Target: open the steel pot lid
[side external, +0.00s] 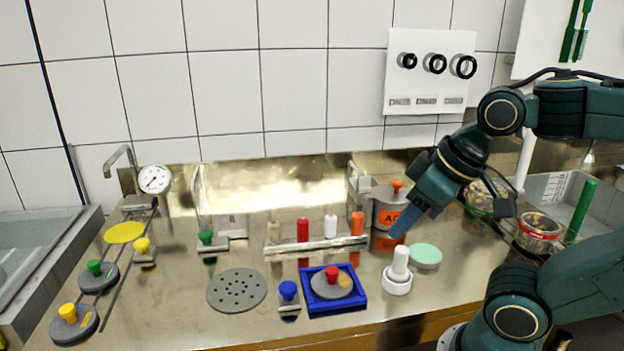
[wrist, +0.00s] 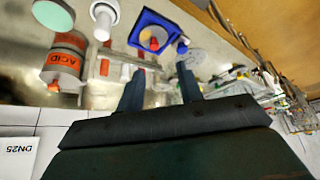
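The steel pot (side external: 384,218) stands at the back right of the bench with an orange ACID label. Its grey lid (side external: 381,192) with an orange knob (side external: 397,185) appears closed on top; the hinge side is hard to make out. My gripper (side external: 399,228) points down and left, overlapping the pot's right side in the side view. In the wrist view, my gripper (wrist: 160,92) is open with nothing between its fingers. There the pot (wrist: 68,52) and its orange knob (wrist: 53,87) lie left of the fingers, apart from them.
A white plunger-like piece (side external: 398,272) and a mint disc (side external: 425,256) stand in front of the pot. A rail with coloured handles (side external: 315,243) is to its left. A blue tray (side external: 318,309) holds a red-knobbed disc. Bowls (side external: 540,228) stand right.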

